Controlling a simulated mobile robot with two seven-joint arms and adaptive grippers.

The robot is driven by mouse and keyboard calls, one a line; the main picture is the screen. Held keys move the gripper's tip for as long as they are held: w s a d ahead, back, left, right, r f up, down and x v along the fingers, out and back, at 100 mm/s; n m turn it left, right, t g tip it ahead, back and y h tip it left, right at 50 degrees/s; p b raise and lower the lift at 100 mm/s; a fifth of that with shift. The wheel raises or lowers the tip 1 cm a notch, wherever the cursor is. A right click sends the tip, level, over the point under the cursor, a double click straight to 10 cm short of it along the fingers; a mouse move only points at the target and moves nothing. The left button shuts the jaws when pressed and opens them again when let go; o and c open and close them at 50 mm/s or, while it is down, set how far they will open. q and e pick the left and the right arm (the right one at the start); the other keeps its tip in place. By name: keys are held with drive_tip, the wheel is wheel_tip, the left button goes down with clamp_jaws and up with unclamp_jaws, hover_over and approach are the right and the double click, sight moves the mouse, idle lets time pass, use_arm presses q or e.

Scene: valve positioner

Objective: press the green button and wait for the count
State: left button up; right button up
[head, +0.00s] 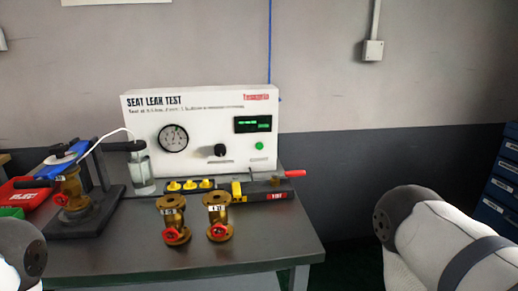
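The green button (259,145) is on the right side of the white seat leak test panel (200,112), below a small dark display (252,124) with green lit characters too small to read. The panel stands upright at the back of the table. Nothing touches the button. One of my arms shows at the lower left edge and the other at the right edge, both away from the panel. Neither gripper is in the picture.
Two brass valves with red handles (173,219) (217,216) stand at the table front. Another brass valve (73,192) sits in a dark clamp stand at left, beside a clear cylinder (141,170). A black and yellow tool (265,191) lies before the panel. Red bin (22,196) at far left.

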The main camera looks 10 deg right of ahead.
drive_tip(key=shift+c, duration=0.6)
clamp_jaws()
idle(0.8)
